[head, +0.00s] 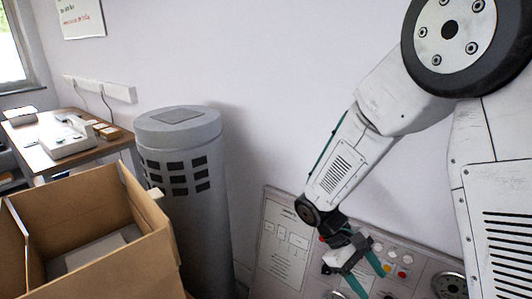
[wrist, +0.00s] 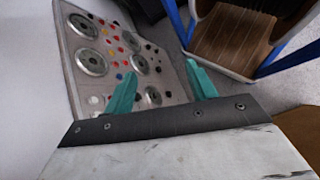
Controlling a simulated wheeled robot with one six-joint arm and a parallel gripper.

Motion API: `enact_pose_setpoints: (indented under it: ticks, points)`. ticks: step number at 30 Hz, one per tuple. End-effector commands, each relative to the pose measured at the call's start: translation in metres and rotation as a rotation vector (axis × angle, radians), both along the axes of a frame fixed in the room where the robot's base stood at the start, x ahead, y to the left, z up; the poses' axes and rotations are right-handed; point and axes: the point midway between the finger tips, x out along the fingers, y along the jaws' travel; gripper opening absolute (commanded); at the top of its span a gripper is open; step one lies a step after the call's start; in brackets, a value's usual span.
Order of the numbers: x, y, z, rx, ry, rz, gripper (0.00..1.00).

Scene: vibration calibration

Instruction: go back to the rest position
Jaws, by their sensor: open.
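My gripper (head: 367,277) is at the end of my arm at the lower right of the head view. Its teal fingers are apart with nothing between them, and they also show in the wrist view (wrist: 160,85). Behind and below it is a grey panel (head: 276,281) with coloured buttons and round metal discs. The panel also shows in the wrist view (wrist: 108,67), beyond the fingers. Whether the fingers touch the panel cannot be told, but no object is held.
An open cardboard box (head: 152,245) stands at the lower left, beside a grey cylinder (head: 190,225). A table (head: 38,157) with instruments is at the far left. In the wrist view, a wooden-seated chair-like thing with blue bars (wrist: 232,40) is at the upper right.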

Motion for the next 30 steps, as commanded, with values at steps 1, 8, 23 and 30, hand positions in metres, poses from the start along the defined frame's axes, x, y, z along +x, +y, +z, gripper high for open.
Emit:
enact_pose_setpoints:
  ticks: [1,8,23,30]
  points:
    - [-0.008,-0.002,0.018,0.031,-0.038,-0.043,0.56]
    - [-0.049,-0.007,0.08,0.174,-0.184,-0.23,0.56]
    - [-0.136,-0.017,0.169,0.449,-0.572,-0.51,0.56]
    - [-0.153,-0.029,0.198,0.492,-0.75,-0.54,0.56]
